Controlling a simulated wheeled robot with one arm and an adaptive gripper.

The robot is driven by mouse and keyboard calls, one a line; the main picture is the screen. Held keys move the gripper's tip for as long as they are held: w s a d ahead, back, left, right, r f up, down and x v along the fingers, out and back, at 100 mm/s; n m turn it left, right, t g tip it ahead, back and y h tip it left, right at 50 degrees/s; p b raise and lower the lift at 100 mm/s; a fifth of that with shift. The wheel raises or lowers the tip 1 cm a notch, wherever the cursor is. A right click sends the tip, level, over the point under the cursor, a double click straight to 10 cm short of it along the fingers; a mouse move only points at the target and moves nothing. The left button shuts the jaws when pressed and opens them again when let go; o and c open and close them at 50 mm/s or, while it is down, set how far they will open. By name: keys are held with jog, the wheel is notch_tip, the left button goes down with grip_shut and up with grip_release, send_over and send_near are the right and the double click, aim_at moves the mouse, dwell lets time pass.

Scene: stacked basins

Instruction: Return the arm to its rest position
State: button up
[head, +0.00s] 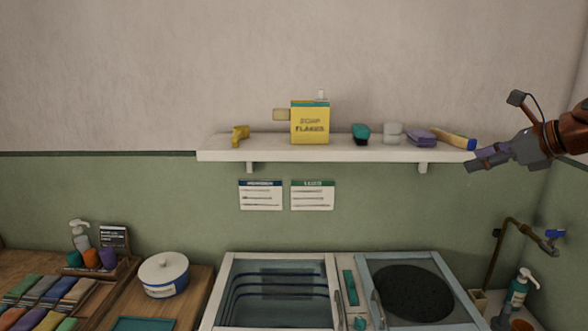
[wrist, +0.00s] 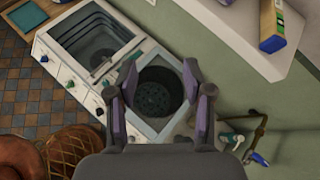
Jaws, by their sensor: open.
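My gripper (head: 490,157) is at the right of the head view, beside the right end of the wall shelf (head: 270,155). In the wrist view my gripper (wrist: 162,82) has its two fingers apart with nothing between them. Beyond the fingers the wrist view shows the round dark tub (wrist: 155,92) of the washing machine, well below.
The shelf also holds a yellow soap flakes box (head: 310,124), a purple sponge (head: 421,137) and a teal item (head: 361,132). The air left of the gripper, above the machine, is free.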

jog(key=s+a+f+n+g, duration=0.2)
jog(key=s+a+f+n, duration=0.25)
jog(key=a, duration=0.35)
jog(key=s+a+f+n+g, duration=0.35)
jog(key=a+f+n, duration=0.2)
jog(key=a, duration=0.25)
jog(key=s+a+f+n+g, duration=0.2)
jog(key=s+a+f+n, duration=0.3)
jog(key=a, duration=0.3)
jog(key=s+f+n+g+h, duration=0.2)
jog(key=s+f+n, duration=0.4)
jog(key=s, duration=0.6)
jog(key=s+f+n+g+h, duration=0.2)
jog(key=s+f+n, duration=0.4)
jog(key=s+f, duration=0.4)
jog(key=s+h, duration=0.1)
jog(key=s, duration=0.1)
jog(key=shift+s+f+h, duration=0.3)
jog(key=shift+h, duration=0.1)
jog(key=shift+g, duration=0.25)
